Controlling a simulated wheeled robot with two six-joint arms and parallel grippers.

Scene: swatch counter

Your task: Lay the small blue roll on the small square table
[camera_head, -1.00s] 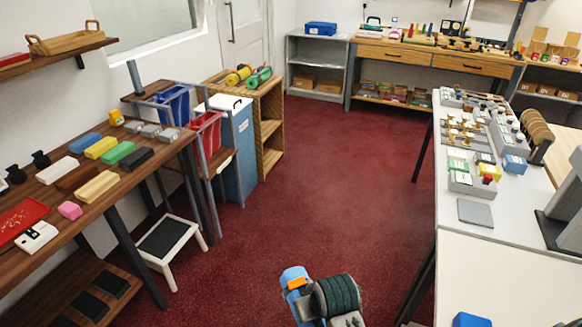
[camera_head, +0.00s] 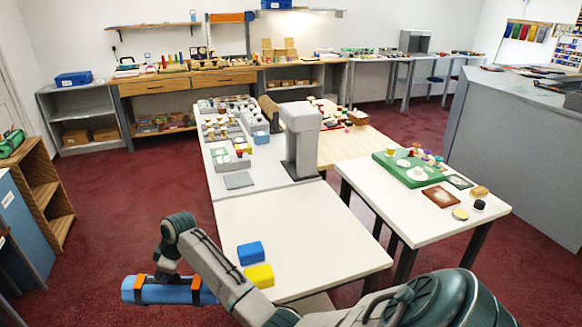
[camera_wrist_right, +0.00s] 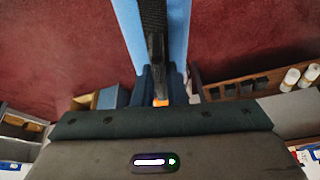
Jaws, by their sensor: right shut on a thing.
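My right gripper (camera_head: 167,287) is at the lower left of the head view, on the arm that comes in from the bottom right. It is shut on the small blue roll (camera_head: 128,290), which lies level above the red floor, left of the near pale table (camera_head: 330,255). Orange pieces show at two places along the roll. In the right wrist view the roll (camera_wrist_right: 178,30) runs up from the jaws. A second white-topped table (camera_head: 375,205) stands at the right with a green board on it. I cannot tell which is the small square table. My left gripper is not in view.
A blue block (camera_head: 250,253) and a yellow block (camera_head: 260,275) sit at the near table's front left; much of its top is bare. A grey stand (camera_head: 302,140) rises behind it. The green board (camera_head: 408,169) and several small items take up much of the right table.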

